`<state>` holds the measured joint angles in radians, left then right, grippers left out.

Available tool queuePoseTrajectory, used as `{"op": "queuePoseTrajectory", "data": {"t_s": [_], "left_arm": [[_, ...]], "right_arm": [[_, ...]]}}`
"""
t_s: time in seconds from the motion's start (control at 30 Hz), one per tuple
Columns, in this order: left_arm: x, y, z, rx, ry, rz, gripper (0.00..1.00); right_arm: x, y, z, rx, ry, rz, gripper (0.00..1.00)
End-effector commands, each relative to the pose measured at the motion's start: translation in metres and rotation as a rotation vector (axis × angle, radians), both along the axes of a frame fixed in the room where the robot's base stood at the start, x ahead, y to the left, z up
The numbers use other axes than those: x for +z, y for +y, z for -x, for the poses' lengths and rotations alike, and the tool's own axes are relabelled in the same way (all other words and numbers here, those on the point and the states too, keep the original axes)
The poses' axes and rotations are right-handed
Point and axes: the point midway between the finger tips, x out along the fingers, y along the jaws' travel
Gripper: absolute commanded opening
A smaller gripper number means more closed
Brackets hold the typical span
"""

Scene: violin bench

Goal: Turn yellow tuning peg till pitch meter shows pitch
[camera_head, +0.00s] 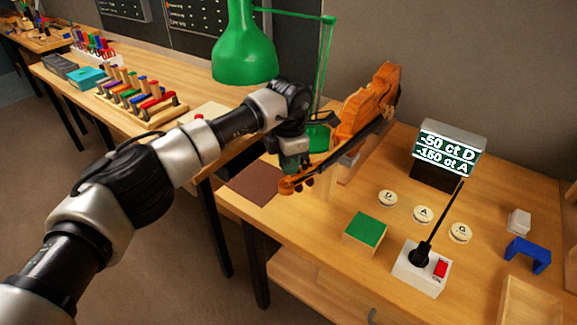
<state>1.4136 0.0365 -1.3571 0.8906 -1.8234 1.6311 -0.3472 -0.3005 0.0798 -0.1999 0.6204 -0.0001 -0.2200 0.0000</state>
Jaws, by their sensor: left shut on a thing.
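The violin (362,112) rests tilted on a support on the bench, its scroll and pegbox (291,185) pointing toward me and to the left. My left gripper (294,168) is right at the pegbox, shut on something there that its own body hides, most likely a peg. I cannot make out a yellow peg; dark pegs show below the pegbox. The pitch meter (447,152) stands at the back right, its screen reading "-50 ct D" and "-150 ct A". My right gripper is not in view.
Round buttons marked D (387,198), A (423,214) and G (460,232) lie right of the violin. A green-topped block (365,233), a white box with a black lever (421,268) and a blue bracket (527,255) stand nearby. A green lamp (244,50) stands behind my arm.

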Motion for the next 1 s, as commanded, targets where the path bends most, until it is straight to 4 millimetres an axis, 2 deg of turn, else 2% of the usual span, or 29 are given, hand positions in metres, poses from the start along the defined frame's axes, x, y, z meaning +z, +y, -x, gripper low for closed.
{"op": "queuePoseTrajectory", "data": {"t_s": [0.33,0.8,0.83,1.0], "left_arm": [[0.0008,-0.0006,0.0007,0.125,-0.002,0.0,0.0],[0.0015,-0.0007,0.0008,0.141,-0.002,0.0,0.0],[0.0015,-0.0007,0.0008,0.141,-0.003,0.001,0.13],[0.0011,-0.0006,0.0009,0.14,-0.001,0.0,0.37]], "right_arm": [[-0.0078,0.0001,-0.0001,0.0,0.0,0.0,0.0],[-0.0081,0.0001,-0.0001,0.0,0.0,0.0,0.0],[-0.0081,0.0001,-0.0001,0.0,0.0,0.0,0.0],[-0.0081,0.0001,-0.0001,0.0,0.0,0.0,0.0]]}}
